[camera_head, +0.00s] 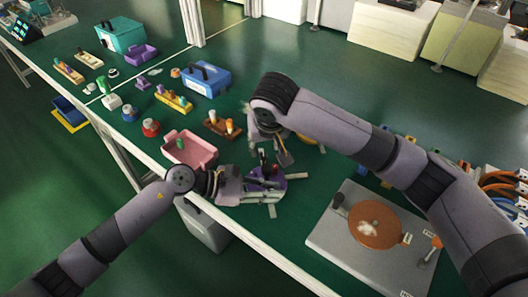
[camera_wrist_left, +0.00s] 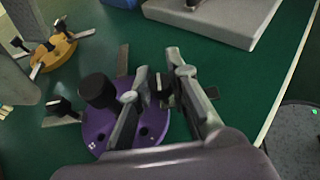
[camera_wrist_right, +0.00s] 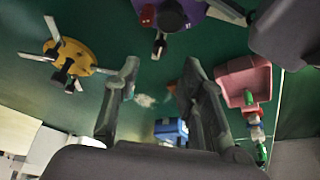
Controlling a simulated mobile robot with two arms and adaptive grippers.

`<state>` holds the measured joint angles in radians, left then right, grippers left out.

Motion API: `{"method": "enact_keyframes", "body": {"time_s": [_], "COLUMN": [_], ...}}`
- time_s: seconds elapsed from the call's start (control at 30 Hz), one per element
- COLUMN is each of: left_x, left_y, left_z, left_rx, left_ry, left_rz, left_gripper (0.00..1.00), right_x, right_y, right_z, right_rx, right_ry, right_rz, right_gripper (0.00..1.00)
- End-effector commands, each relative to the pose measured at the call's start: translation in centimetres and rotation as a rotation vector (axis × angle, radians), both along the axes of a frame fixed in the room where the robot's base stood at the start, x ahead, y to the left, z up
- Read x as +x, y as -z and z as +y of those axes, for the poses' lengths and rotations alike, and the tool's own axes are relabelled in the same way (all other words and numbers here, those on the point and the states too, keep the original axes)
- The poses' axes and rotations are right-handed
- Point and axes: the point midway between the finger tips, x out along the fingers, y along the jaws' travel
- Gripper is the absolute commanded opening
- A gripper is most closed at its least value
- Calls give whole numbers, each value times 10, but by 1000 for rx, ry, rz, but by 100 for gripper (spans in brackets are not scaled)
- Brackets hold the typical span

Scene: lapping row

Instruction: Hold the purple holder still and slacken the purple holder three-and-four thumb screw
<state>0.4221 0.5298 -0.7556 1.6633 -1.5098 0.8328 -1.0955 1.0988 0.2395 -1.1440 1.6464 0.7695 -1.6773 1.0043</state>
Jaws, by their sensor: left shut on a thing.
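The purple holder (camera_head: 272,183) lies on the green bench; it is a round purple disc with grey arms, dark thumb screws and a tall black knob (camera_wrist_left: 98,90). It also shows in the left wrist view (camera_wrist_left: 105,120) and at the top of the right wrist view (camera_wrist_right: 188,10). My left gripper (camera_head: 248,186) is shut at its rim, with a dark part between the fingertips (camera_wrist_left: 162,80). My right gripper (camera_wrist_right: 161,68) is open and empty above the bench, beyond the holder. A dark thumb screw (camera_wrist_right: 159,46) shows by the holder's edge. I cannot tell which screw is three-and-four.
A yellow holder (camera_wrist_right: 78,58) stands nearby, partly behind my right arm in the head view. A pink tray (camera_head: 203,151) is left of the purple holder. A grey plate (camera_head: 330,235) with a copper disc (camera_head: 375,233) lies right. A blue toolbox (camera_head: 215,80) stands farther back.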

Motion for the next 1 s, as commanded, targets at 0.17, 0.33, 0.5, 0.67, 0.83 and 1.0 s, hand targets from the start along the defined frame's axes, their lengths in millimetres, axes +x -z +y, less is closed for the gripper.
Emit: {"method": "enact_keyframes", "body": {"time_s": [0.17,0.33,0.5,0.67,0.83,1.0], "left_x": [0,0,0,0,0,0], "left_y": [0,0,0,0,0,0], "left_z": [0,0,0,0,0,0], "left_rx": [0,0,0,0,0,0], "left_ry": [-1,-1,-1,-1,-1,-1], "left_rz": [0,0,0,0,0,0], "left_gripper": [0,0,0,0,0,0], "right_x": [14,22,26,26,26,26], "right_y": [34,54,63,64,64,64], "right_z": [2,3,4,4,4,4], "right_rx": [-3,-2,-1,-1,-1,-1], "right_ry": [1,1,-1,-2,-2,-2], "right_rz": [2,2,1,0,0,0], "right_gripper": [38,38,38,38,34,22]}}
